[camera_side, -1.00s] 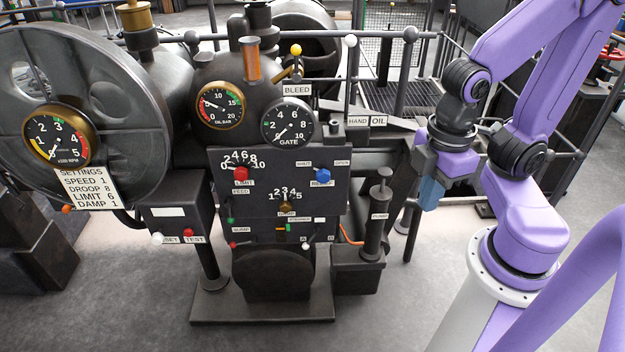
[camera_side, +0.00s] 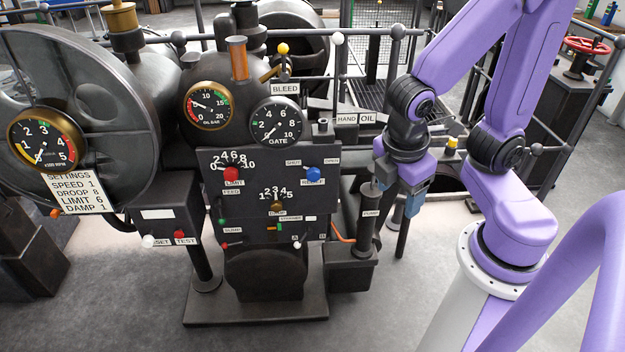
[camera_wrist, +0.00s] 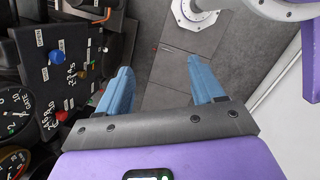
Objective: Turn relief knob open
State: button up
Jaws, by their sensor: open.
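The relief knob (camera_side: 313,173) is a blue knob at the upper right of the dark control panel, with small labels reading SHUT and OPEN above it. It also shows in the wrist view as a blue round knob (camera_wrist: 57,56) at the left. My gripper (camera_side: 400,204) is to the right of the panel, near the pump post, apart from the knob. In the wrist view its two blue fingers (camera_wrist: 160,72) are spread wide with only floor between them. The knob's pointer is too small to read.
A red LIMIT knob (camera_side: 231,174) and a brass knob (camera_side: 277,207) sit on the same panel. The pump post (camera_side: 367,217) stands between the panel and my gripper. A gate gauge (camera_side: 276,122) is above the panel. Railings run behind.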

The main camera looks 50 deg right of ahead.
jog(key=w+a+f+n+t+h, duration=0.2)
jog(key=w+f+n+t+h, duration=0.2)
jog(key=w+f+n+h, duration=0.75)
jog(key=n+t, duration=0.7)
jog(key=n, duration=0.2)
send_near(313, 177)
jog(key=shift+m+h, duration=0.25)
jog(key=x, duration=0.8)
jog(key=shift+w+d+f, duration=0.1)
jog(key=shift+w+d, duration=0.1)
jog(key=shift+w, duration=0.15)
jog(key=c, duration=1.1)
